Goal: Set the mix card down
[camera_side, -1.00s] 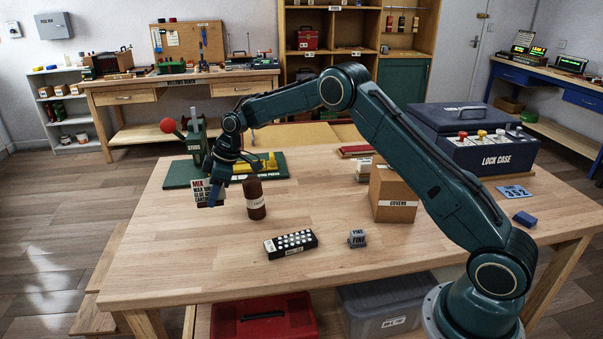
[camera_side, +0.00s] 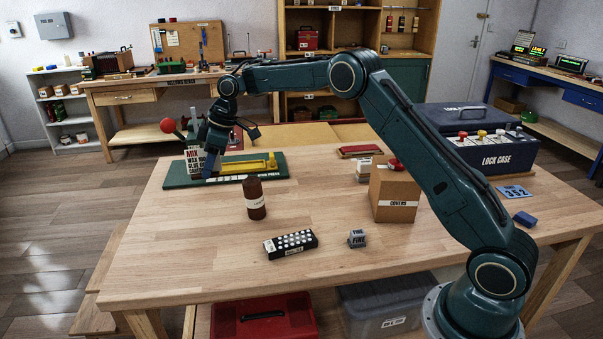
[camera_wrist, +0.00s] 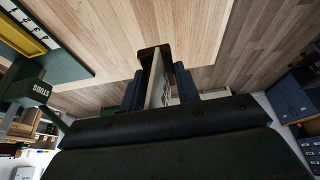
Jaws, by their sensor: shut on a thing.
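The mix card (camera_side: 194,162) is white with dark print and a red heading, upright at the left of the table in the side view. My gripper (camera_side: 209,172) is shut on it. In the wrist view the card (camera_wrist: 158,88) shows nearly edge-on between the two blue fingers of my gripper (camera_wrist: 160,92). The card appears held above the table, in front of the green press base; the exact gap under it is hard to tell.
A brown bottle (camera_side: 255,199) stands to the right and nearer. The green press (camera_side: 270,163) lies just behind and beside my gripper. The table's front left is clear.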

